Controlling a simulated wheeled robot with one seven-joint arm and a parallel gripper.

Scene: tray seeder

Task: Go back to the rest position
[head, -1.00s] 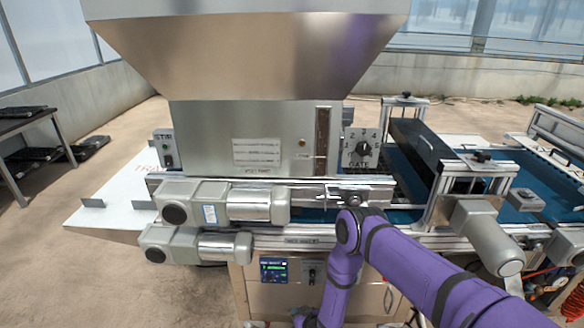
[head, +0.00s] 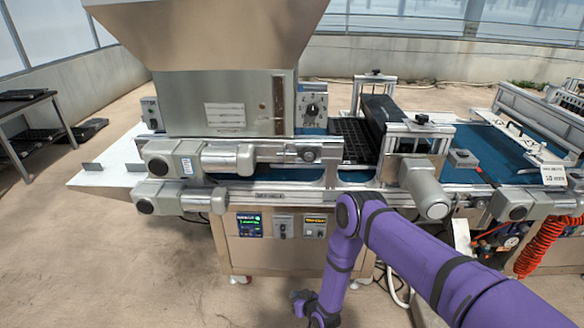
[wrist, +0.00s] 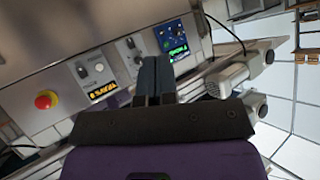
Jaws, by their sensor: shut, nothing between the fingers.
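My gripper (head: 303,302) hangs low in front of the seeder's cabinet in the head view, at the end of my folded purple arm. It is small and dark there. In the wrist view its two dark fingers (wrist: 155,78) lie side by side, shut, with nothing between them. They point at the cabinet's control panel (wrist: 130,60), which looks tilted in that view. I see no contact with the panel.
The tray seeder (head: 240,100) fills the middle, with a blue belt (head: 510,150) at right. Motors (head: 425,190) jut out at its front. A red coiled hose (head: 540,245) hangs at lower right. A red button (wrist: 46,101) shows in the wrist view. Floor at lower left is clear.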

